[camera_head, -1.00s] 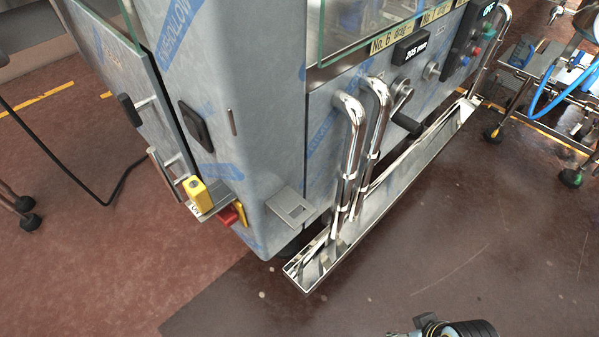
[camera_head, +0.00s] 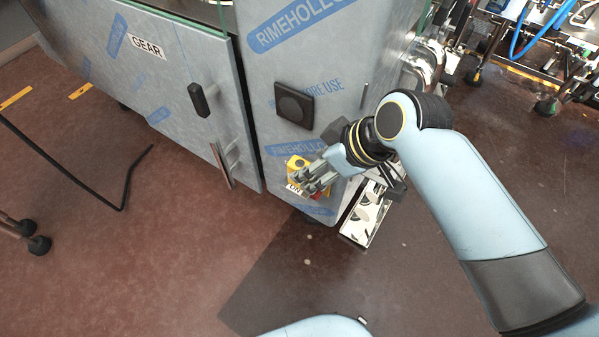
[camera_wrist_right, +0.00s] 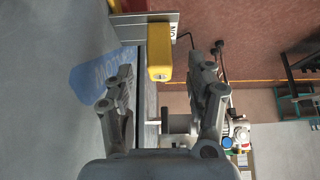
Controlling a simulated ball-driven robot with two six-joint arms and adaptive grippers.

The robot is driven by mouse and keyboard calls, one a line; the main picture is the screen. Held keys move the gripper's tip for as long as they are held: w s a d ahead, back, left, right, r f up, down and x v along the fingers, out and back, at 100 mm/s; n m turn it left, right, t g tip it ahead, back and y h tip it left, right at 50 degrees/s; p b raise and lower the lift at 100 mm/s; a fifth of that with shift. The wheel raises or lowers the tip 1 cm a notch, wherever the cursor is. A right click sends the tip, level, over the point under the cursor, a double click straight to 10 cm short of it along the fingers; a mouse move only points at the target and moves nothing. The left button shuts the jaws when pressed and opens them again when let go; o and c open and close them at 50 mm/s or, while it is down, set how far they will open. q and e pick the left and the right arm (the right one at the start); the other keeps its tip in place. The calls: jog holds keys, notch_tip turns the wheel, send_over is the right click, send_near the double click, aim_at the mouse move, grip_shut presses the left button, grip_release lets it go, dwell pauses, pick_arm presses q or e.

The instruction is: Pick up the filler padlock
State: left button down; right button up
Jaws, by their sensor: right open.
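The yellow padlock (camera_head: 296,162) is at the lower corner of the wrapped machine, partly hidden behind my right gripper (camera_head: 313,181). In the right wrist view the padlock (camera_wrist_right: 159,58) is a yellow block against a grey plate (camera_wrist_right: 140,27) with a white label. There my right gripper (camera_wrist_right: 168,75) is open, with one finger on each side of the padlock's line. The padlock lies ahead, towards the tips; I cannot tell whether either finger touches it. My left gripper is not in view.
The film-wrapped machine (camera_head: 197,105) fills the upper middle, with a black door handle (camera_head: 200,99) and a dark square fitting (camera_head: 294,103). A metal tray (camera_head: 362,217) lies below my right arm.

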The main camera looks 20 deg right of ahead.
aim_at(296, 162)
jog(key=x, duration=0.6)
jog(key=shift+w+a+r+b, duration=0.1)
jog(key=shift+b, duration=0.25)
jog(key=shift+c, duration=0.4)
grip_shut()
